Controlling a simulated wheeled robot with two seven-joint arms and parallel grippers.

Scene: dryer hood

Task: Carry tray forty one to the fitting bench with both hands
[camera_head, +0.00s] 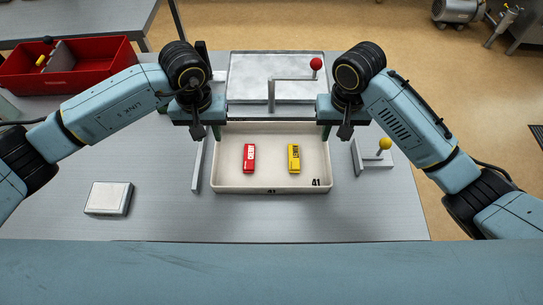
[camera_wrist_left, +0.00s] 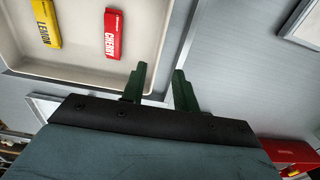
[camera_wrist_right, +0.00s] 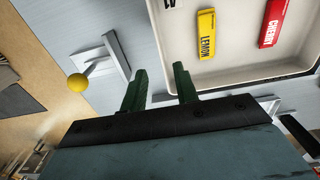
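Tray forty one (camera_head: 271,190) is a cream tray marked 41 on the grey bench top. A red CHERRY box (camera_head: 249,158) and a yellow LEMON box (camera_head: 294,158) lie inside it, apart. My left gripper (camera_head: 207,133) is at the tray's left wall near the far end. In the left wrist view its open fingers (camera_wrist_left: 159,88) stand on either side of that wall. My right gripper (camera_head: 336,133) is at the right wall near the far end. In the right wrist view its open fingers (camera_wrist_right: 160,88) also straddle the wall. Contact with the wall cannot be told.
A metal plate and a lever with a red knob (camera_head: 316,64) stand behind the tray. A bracket with a yellow knob (camera_head: 384,143) is right, an upright grey guide (camera_head: 198,168) left. A white box (camera_head: 108,199) and red bin (camera_head: 95,72) are further left. Another bench (camera_head: 75,18) is far left.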

